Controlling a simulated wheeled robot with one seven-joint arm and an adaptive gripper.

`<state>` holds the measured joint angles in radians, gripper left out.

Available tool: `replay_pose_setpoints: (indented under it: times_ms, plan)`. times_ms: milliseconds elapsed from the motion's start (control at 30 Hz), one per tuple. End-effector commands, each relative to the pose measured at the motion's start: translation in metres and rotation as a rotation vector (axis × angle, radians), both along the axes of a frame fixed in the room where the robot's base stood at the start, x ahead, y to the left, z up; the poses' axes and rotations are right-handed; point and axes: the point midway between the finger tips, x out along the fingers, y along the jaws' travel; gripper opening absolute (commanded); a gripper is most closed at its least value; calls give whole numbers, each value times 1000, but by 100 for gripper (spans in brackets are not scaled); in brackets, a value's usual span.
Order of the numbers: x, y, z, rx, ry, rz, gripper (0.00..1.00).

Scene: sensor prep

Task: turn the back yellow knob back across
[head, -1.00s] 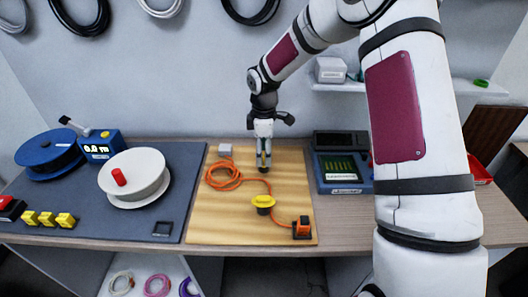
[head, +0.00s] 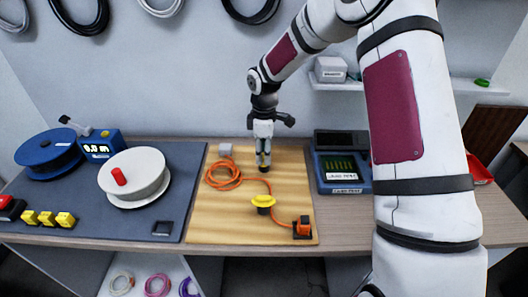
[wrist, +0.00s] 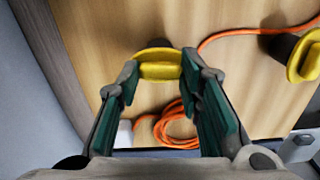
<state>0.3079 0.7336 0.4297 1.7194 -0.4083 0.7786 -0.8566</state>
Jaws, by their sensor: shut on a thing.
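My gripper (head: 263,163) points down over the back part of the wooden board (head: 222,222). In the wrist view, my gripper (wrist: 161,82) is shut on the back yellow knob (wrist: 160,70), whose yellow grip sits between the two fingertips on a dark round base. In the head view the gripper hides this knob. The front yellow knob (head: 263,201) stands nearer the board's front edge, free of the gripper, its grip lying left to right in the head view. It also shows at the right of the wrist view (wrist: 304,58).
An orange cable (head: 222,182) lies coiled left of the gripper and runs past the knobs to an orange and black block (head: 302,228). A small grey box (head: 225,150) stands behind the coil. A blue device (head: 342,174) is on the right, a white reel (head: 135,178) on the left.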

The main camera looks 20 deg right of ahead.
Motion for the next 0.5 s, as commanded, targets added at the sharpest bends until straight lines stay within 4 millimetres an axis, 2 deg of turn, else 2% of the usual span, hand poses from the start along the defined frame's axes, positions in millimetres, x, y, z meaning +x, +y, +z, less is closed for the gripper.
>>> replay_pose_setpoints:
  times_ms: [500]
  plan:
    - [1, 1, 0, -1, -2, -433, 5]
